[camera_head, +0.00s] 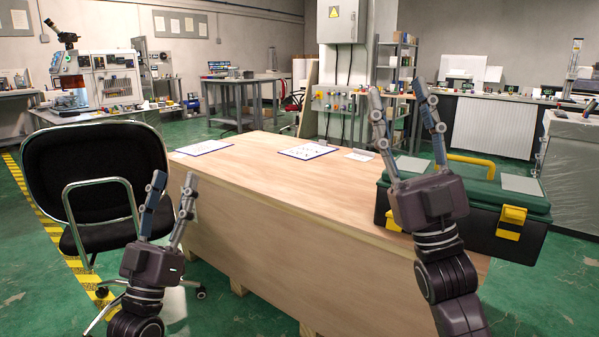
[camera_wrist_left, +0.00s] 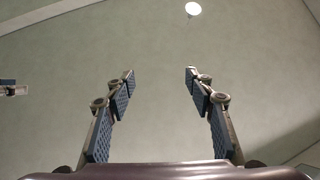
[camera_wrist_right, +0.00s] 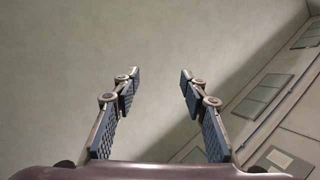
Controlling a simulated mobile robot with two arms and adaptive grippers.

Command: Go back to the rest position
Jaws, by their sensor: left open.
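My left gripper (camera_head: 171,187) is raised with its fingers pointing up, in front of the left end of the wooden table. In the left wrist view its two fingers (camera_wrist_left: 160,88) are apart with nothing between them. My right gripper (camera_head: 402,98) is raised with its fingers up, in front of the table's right part and the toolbox. In the right wrist view its fingers (camera_wrist_right: 158,88) are apart and empty. Both wrist cameras look up at the wall and ceiling. My right gripper hides part of the toolbox's left end.
A wooden table (camera_head: 265,180) stands ahead, with papers on a clipboard (camera_head: 307,151) and another clipboard (camera_head: 204,147). A green and black toolbox (camera_head: 480,215) with yellow latches sits at its right end. A black chair (camera_head: 95,165) stands at the left. Green floor shows around the table.

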